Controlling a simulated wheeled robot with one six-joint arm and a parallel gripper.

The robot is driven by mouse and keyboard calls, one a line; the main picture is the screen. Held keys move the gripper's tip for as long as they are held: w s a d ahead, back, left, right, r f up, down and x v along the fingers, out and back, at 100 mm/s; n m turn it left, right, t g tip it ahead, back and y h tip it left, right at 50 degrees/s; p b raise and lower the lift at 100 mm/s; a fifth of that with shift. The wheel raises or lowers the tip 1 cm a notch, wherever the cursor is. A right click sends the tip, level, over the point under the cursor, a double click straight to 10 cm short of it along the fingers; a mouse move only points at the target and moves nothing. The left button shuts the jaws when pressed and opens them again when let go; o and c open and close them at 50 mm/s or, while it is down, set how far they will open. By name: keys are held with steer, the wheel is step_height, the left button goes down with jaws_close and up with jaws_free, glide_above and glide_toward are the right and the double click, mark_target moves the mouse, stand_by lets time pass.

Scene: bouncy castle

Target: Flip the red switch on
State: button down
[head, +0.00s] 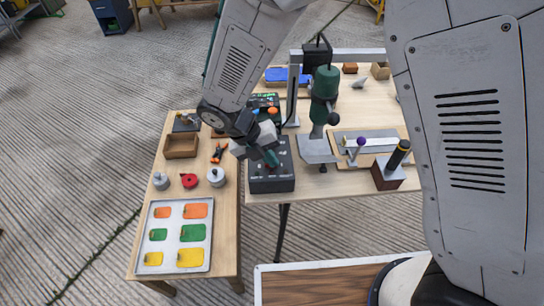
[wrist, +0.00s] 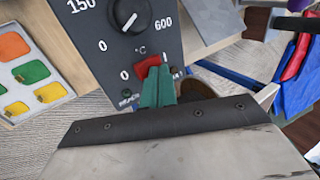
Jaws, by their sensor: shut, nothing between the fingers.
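The red switch (wrist: 147,65) is on the dark panel of a control box (wrist: 92,38), below a black dial in the wrist view. A "0" mark is to its left. The box also shows in the head view (head: 270,183), at the left front of the larger table. My gripper (wrist: 158,72) has its green fingers shut together, with nothing between them. The fingertips overlap the lower right part of the switch; I cannot tell whether they touch it. In the head view my gripper (head: 271,159) is over the box, and the switch is hidden.
A green drill press (head: 325,90) stands just right of the box. A tray of coloured plates (head: 178,205) lies on the smaller table at left, with weights, pliers (head: 218,153) and a wooden box (head: 181,146). A black-handled block (head: 389,172) is at right.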

steer(key=shift+a, duration=0.65)
steer(key=v, duration=1.4)
steer(key=shift+a, duration=0.3)
steer(key=shift+f, duration=0.15)
